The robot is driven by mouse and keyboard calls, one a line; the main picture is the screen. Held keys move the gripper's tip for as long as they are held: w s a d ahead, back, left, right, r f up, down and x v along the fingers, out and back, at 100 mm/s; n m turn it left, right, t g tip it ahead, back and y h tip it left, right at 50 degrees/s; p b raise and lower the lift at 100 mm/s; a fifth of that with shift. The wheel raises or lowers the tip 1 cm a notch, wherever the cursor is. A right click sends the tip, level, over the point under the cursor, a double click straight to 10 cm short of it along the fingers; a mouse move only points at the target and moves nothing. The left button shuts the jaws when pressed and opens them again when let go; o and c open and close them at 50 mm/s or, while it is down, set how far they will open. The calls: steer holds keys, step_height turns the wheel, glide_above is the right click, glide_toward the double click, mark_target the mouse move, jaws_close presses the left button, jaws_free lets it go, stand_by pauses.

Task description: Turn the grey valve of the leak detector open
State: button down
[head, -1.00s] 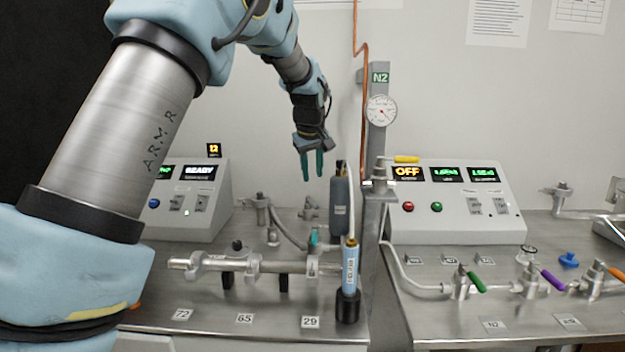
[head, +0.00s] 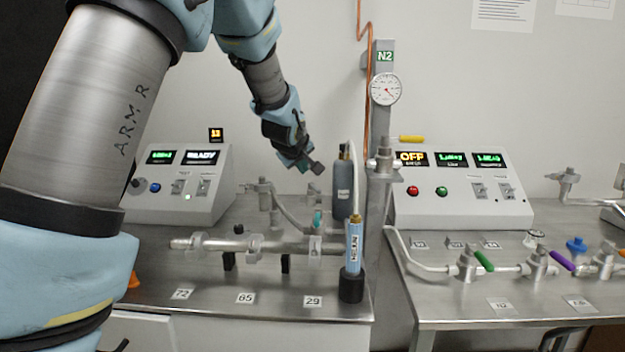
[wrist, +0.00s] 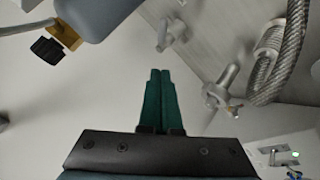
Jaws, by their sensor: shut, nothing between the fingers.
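The leak detector appears to be the grey box (head: 182,182) with the READY display at the left of the head view. Behind the bench pipework, a metal valve (head: 264,194) stands beside this box, with a hose running from it. What seems to be the same valve (wrist: 222,90) shows right of my fingers in the wrist view, apart from them. I cannot tell which fitting is the grey valve or how its handle is set. My gripper (wrist: 160,74) is shut and empty, its green fingers together. In the head view my gripper (head: 305,160) is above the bench, fingers not clearly visible.
A grey cylinder (head: 342,188) and a blue leak-test bottle (head: 354,245) stand right of the valve. A metal post (head: 381,130) with a gauge rises behind them. A horizontal pipe (head: 270,246) crosses the bench front. Another fitting (wrist: 170,32) lies beyond my fingertips.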

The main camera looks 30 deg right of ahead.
mark_target(314, 186)
steer(key=shift+w+d+f+p, duration=0.35)
steer(key=shift+d+f, duration=0.3)
steer(key=shift+f, duration=0.25)
steer(key=shift+w+d+f+p, duration=0.35)
steer(key=shift+d+f, duration=0.35)
steer(key=shift+f, duration=0.25)
steer(key=shift+w+d+f+p, duration=0.25)
steer(key=shift+w+d+f, duration=0.15)
steer(key=shift+d+f, duration=0.4)
steer(key=shift+s+d+f+b, duration=0.2)
steer(key=shift+d+b, duration=0.2)
steer(key=shift+b, duration=0.5)
steer(key=shift+s+d+b, duration=0.1)
steer(key=shift+d+b, duration=0.4)
steer(key=shift+b, duration=0.2)
steer(key=shift+d+b, duration=0.65)
steer(key=shift+d, duration=0.2)
